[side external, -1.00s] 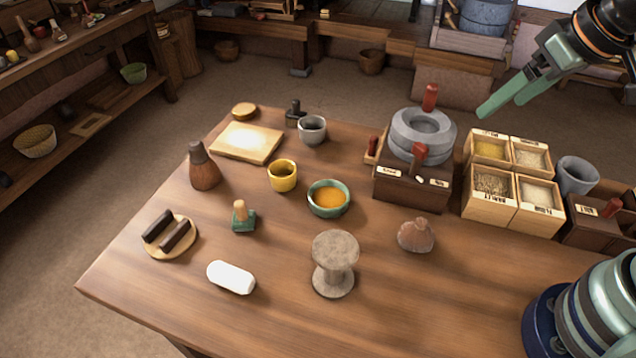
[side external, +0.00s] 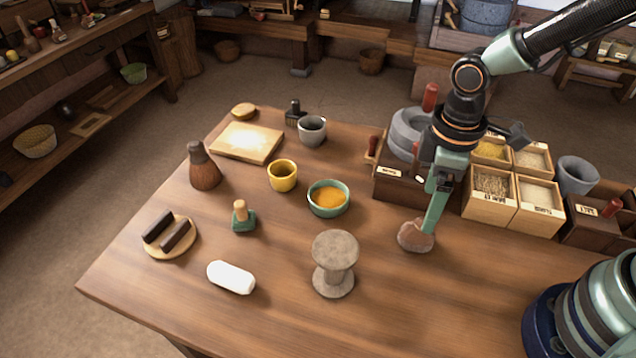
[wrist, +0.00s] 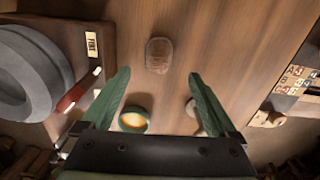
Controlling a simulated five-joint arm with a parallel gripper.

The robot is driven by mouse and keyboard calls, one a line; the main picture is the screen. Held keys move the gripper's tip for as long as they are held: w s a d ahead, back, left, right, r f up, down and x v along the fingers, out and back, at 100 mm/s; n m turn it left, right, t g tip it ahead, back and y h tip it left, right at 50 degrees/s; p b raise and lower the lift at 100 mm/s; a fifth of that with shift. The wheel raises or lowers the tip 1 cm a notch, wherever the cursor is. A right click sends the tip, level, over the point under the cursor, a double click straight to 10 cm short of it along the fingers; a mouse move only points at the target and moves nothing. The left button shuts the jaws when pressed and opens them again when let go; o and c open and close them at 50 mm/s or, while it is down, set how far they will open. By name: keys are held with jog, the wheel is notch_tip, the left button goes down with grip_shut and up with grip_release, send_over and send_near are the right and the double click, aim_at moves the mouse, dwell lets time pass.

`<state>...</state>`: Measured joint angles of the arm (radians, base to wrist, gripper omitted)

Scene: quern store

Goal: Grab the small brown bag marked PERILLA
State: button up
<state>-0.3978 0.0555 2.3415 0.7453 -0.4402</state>
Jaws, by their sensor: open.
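A small brown bag (side external: 413,236) with a gathered top sits on the wooden table, right of the stone spool; no marking can be read on it. It also shows in the wrist view (wrist: 158,56), in line with the gap between my fingers and just beyond their tips. My gripper (side external: 429,228) points down over the bag, its green fingers hiding part of the bag's right side in the side view. In the wrist view my gripper (wrist: 159,74) is open, its fingers spread wider than the bag, with nothing between the tips.
The quern (side external: 408,130) on its dark box stands behind the bag, with grain boxes (side external: 492,207) to the right. The stone spool (side external: 335,262) and green bowl (side external: 328,211) are to the left. Table in front of the bag is clear.

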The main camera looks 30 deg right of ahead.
aim_at(418, 233)
jog(key=shift+w+f, duration=0.1)
jog(key=shift+f, duration=4.8)
grip_shut()
